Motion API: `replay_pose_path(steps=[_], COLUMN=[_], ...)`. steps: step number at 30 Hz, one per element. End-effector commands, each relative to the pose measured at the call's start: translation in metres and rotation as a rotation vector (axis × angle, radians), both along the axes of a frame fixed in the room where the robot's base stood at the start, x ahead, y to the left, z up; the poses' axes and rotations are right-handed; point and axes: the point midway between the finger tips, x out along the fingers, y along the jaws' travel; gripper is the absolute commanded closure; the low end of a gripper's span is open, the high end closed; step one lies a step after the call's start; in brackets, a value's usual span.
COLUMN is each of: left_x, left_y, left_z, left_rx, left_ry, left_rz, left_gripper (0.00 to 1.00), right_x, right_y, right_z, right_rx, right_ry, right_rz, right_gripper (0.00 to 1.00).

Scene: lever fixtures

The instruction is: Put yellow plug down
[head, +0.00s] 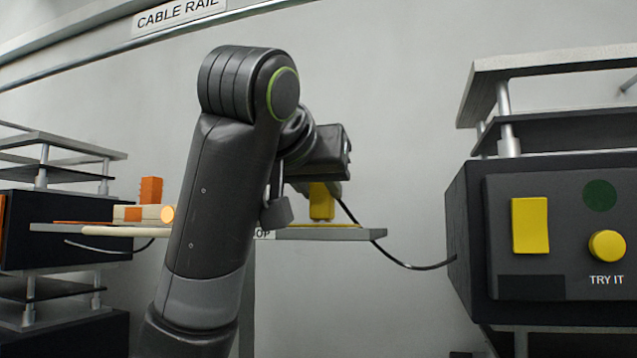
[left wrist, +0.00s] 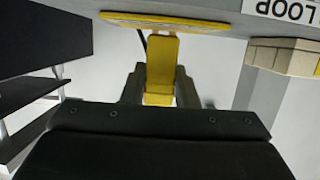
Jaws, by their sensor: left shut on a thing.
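The yellow plug (head: 321,203) is upright between the fingers of my left gripper (head: 318,188), over the right part of the grey shelf (head: 375,234). In the left wrist view, the left gripper (left wrist: 159,90) is shut on the yellow plug (left wrist: 162,62), one finger on each side. The plug's far end is at or very near a flat yellow pad (left wrist: 185,22) on the shelf; I cannot tell if they touch. A black cable (head: 400,263) runs from the plug to the dark box at right. My right gripper is not in view.
The dark box (head: 465,230) at right has a yellow rectangle (head: 529,225) and a yellow knob (head: 607,245). An orange block (head: 151,190) stands on a beige block at the shelf's left. A LOOP label (left wrist: 285,10) is on the shelf edge. My arm hides the shelf's middle.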

Motion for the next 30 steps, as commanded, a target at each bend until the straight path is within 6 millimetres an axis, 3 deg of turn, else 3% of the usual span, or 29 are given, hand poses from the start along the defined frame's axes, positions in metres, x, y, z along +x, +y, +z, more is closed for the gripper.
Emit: replay_pose_path(steps=[11,12,16,28,30], left_x=[-0.0002,-0.0002,-0.0001,-0.0003,-0.0033], left_y=[0.0001,0.0001,0.0,0.0001,0.0011], left_z=[-0.0051,-0.0035,-0.0031,0.0025,-0.0014], left_rx=[0.0,0.0,0.0,0.0,0.001], left_ry=[-0.001,0.0,0.0,-0.001,-0.002], left_rz=[0.0,0.0,0.0,0.001,0.001], left_gripper=[0.96,0.69,0.52,0.52,0.52], right_x=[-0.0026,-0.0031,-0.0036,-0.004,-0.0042], right_y=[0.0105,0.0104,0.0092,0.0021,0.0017], right_z=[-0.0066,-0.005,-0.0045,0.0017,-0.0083], right_rx=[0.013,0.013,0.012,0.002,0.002], right_ry=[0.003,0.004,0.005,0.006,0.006], right_rz=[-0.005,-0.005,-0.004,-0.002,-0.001], right_gripper=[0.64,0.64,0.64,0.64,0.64])
